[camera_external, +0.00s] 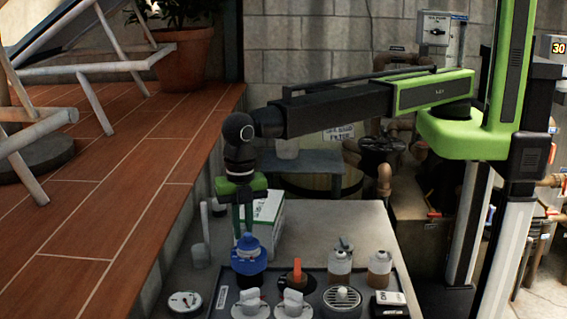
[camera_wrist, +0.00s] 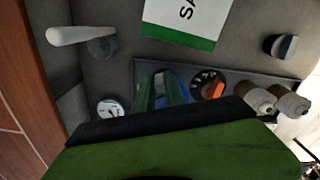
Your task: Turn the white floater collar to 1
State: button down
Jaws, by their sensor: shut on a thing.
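A blue floater-like piece (camera_external: 250,262) with a pale band around its upper part stands upright at the back left of the dark panel. My gripper (camera_external: 245,232) points straight down over it and is shut on its top. In the wrist view the green fingers (camera_wrist: 165,98) close around the blue piece (camera_wrist: 157,88), which they mostly hide. I cannot make out a number mark on the collar or which way it is turned.
The panel (camera_wrist: 240,76) also carries an orange-handled dial (camera_external: 297,270), two white-brown bottles (camera_external: 340,262), white knobs (camera_external: 293,303) and a round grille (camera_external: 342,300). A gauge (camera_external: 185,302) lies to its left. A white-green box (camera_external: 268,208) stands behind.

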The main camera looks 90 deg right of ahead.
dwell(0.4)
jog(key=shift+s+m, duration=0.55)
jog(key=shift+m, duration=0.75)
jog(key=shift+s+m, duration=0.6)
jog(key=shift+m, duration=0.7)
jog(key=shift+s+m, duration=0.55)
jog(key=shift+m, duration=0.75)
jog(key=c, duration=1.4)
grip_release()
